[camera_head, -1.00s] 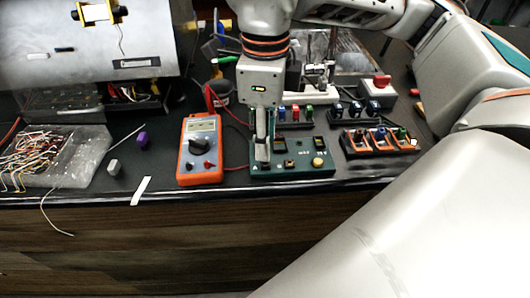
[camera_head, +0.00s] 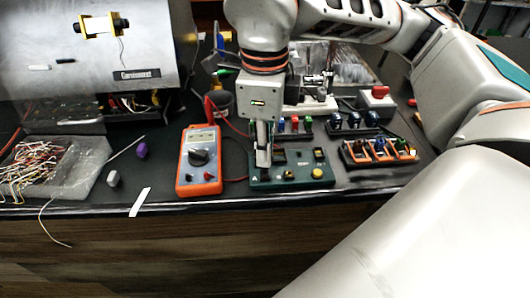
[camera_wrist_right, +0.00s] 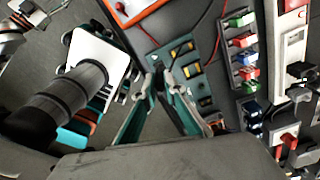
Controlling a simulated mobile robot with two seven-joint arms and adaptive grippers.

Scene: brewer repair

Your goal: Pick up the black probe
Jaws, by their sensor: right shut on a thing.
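My right gripper (camera_head: 264,164) points straight down over the left part of the green board (camera_head: 325,180). In the right wrist view its two teal-and-grey fingers (camera_wrist_right: 159,72) converge, with their tips close together above the board (camera_wrist_right: 190,72). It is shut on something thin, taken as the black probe. The probe itself is too small and dark to make out and is largely hidden by the fingers. The orange multimeter (camera_head: 199,160) lies just left of the board, with red leads running behind it. My left gripper is not in view.
Racks of coloured connectors (camera_head: 378,150) lie right of the board, and a red-button box (camera_head: 377,97) stands behind. A tray of wires (camera_head: 82,170) is at left.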

